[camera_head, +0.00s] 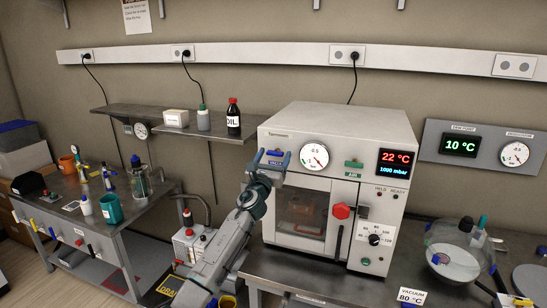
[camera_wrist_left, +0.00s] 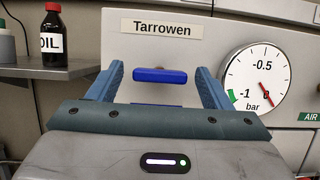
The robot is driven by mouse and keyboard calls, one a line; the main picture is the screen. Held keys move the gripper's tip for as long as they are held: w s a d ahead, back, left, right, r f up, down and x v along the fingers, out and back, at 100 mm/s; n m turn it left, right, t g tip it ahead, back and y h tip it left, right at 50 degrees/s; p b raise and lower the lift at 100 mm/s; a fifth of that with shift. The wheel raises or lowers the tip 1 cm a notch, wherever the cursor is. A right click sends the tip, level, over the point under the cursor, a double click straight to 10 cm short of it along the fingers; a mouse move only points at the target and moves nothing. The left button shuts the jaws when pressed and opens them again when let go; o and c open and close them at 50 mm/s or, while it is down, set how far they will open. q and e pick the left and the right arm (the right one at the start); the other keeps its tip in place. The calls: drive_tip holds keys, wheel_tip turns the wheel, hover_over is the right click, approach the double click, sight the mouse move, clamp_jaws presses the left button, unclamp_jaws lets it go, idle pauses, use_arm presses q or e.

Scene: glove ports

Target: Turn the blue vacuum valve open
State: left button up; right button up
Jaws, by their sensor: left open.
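The blue vacuum valve (camera_head: 275,153) is on the upper left front of the white Tarrowen vacuum oven (camera_head: 340,125). In the left wrist view its blue bar handle (camera_wrist_left: 160,75) lies horizontal. My left gripper (camera_head: 274,158) is open, in front of the valve. In the left wrist view the handle shows between the two blue fingers (camera_wrist_left: 160,84), with a gap on each side. Contact is not visible. The round gauge (camera_head: 314,156) right of the valve also shows in the left wrist view (camera_wrist_left: 257,77). My right gripper is not in view.
A green air valve (camera_head: 353,163) and a display (camera_head: 397,161) reading 22 °C and 1000 mbar are right of the gauge. A red knob (camera_head: 341,211) is on the oven door. An oil bottle (camera_head: 233,117) stands on the shelf left of the oven.

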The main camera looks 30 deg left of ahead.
use_arm(q)
drive_tip(key=c, duration=1)
